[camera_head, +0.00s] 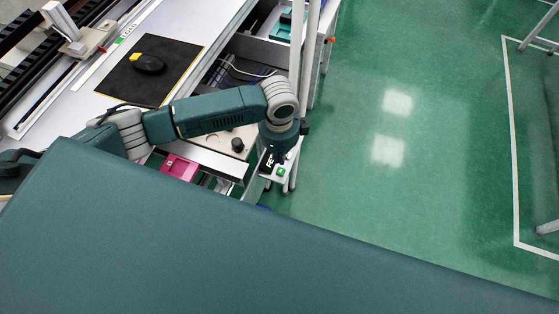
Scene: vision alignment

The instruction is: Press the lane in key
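My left arm reaches in from the left, and its wrist bends down over the end of the bench. The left gripper (272,158) is dark and points down at a small light panel (268,173) beside a white post. A small green key (281,172) shows on this panel, just below and right of the gripper. I cannot read a label that names the lane in key. The fingertips are too small and dark to tell whether they are open or shut, or touching the panel. My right gripper is not in view.
A black mat (120,85) with a computer mouse (148,64) lies on the white bench. A black knob (237,145) stands on a light plate left of the gripper. A pink box (180,167) is below the arm.

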